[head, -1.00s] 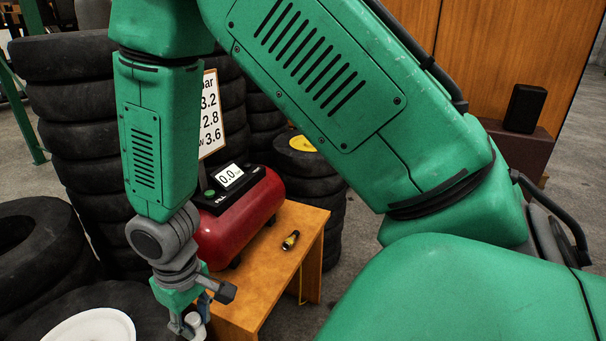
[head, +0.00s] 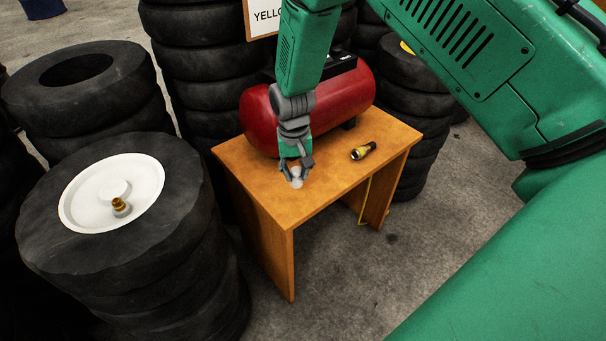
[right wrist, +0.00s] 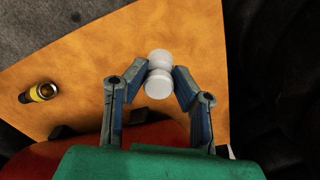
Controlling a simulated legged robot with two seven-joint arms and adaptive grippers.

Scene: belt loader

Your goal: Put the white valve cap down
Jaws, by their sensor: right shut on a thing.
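My right gripper (head: 296,166) is over the left part of the wooden table (head: 333,190), in front of the red tank. It is shut on the white valve cap (head: 297,183), which shows just below the fingertips. In the right wrist view, the white cap (right wrist: 158,84) sits between the two fingertips (right wrist: 161,72), with the table top behind it. I cannot tell whether the cap touches the table. My left gripper is out of view.
A black and yellow flashlight (head: 364,150) lies on the table, right of the gripper. The red tank (head: 268,117) stands at the table's back. A tyre stack (head: 165,230) at left bears a white wheel disc (head: 84,205) with a brass valve (head: 120,206). The table's front is clear.

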